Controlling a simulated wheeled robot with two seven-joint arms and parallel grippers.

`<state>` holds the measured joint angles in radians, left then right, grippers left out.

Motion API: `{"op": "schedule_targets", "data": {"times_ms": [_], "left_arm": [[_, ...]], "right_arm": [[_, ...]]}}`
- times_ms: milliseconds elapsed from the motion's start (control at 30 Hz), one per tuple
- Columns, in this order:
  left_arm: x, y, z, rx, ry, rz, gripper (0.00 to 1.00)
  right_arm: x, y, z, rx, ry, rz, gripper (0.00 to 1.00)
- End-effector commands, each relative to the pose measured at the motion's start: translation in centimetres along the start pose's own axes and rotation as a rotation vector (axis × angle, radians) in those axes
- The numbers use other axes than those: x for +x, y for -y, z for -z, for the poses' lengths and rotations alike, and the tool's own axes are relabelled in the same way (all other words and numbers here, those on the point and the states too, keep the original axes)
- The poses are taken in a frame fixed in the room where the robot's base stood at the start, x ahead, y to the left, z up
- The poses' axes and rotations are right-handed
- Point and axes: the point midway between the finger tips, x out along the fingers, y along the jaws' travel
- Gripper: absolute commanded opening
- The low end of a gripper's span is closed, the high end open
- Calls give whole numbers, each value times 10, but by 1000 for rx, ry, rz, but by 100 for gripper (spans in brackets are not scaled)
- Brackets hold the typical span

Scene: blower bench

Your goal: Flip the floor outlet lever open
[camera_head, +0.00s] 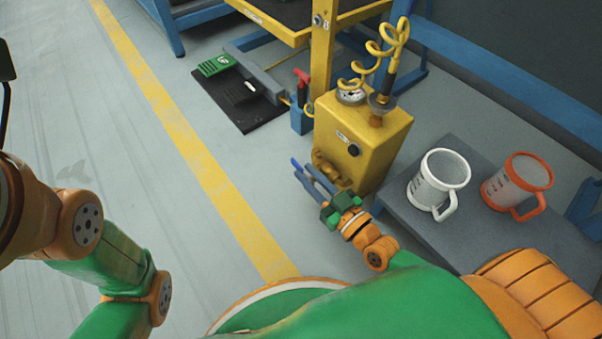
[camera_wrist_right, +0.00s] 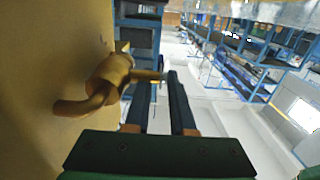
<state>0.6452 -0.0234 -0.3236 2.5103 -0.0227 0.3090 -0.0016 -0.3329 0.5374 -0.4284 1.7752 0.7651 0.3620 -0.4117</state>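A yellow box-shaped unit (camera_head: 362,142) with a gauge stands on the floor. A yellow outlet tap (camera_head: 328,168) is low on its left side. In the right wrist view the tap (camera_wrist_right: 108,85) projects from a yellow wall, with a curved spout toward the left and a short lever (camera_wrist_right: 148,76) pointing right. My right gripper (camera_head: 304,163) is low beside the tap, its two dark fingers apart. In the right wrist view the gripper (camera_wrist_right: 160,82) has the lever's end by its fingertips; contact cannot be told. My left arm enters at left, its gripper out of frame.
A red-handled lever (camera_head: 302,77) on a blue block stands by the yellow post (camera_head: 321,55). A white mug (camera_head: 437,182) and an orange mug (camera_head: 518,184) stand on a grey surface (camera_head: 463,238) at right. Open floor with a yellow stripe (camera_head: 180,130) lies left.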

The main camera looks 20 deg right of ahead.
Motion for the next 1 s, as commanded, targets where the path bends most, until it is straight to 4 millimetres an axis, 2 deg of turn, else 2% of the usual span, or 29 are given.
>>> {"op": "schedule_targets", "data": {"times_ms": [33,100,233,433,500,533,1000], "left_arm": [[-9,-2,3,0,1,0,80],[-12,-2,4,0,1,0,80],[-14,-2,4,0,1,0,80],[-13,-2,4,1,2,0,80],[-13,-2,4,1,2,0,80],[-13,-2,4,1,2,0,80],[-13,-2,4,1,2,0,80]], "right_arm": [[10,0,-3,1,-6,0,22],[20,-1,-2,-1,-4,-2,22],[29,0,0,-1,-1,0,22],[30,0,0,-2,1,0,22],[30,0,0,-2,1,0,4],[30,0,0,-2,1,0,0],[29,0,0,-1,2,0,0]]}}
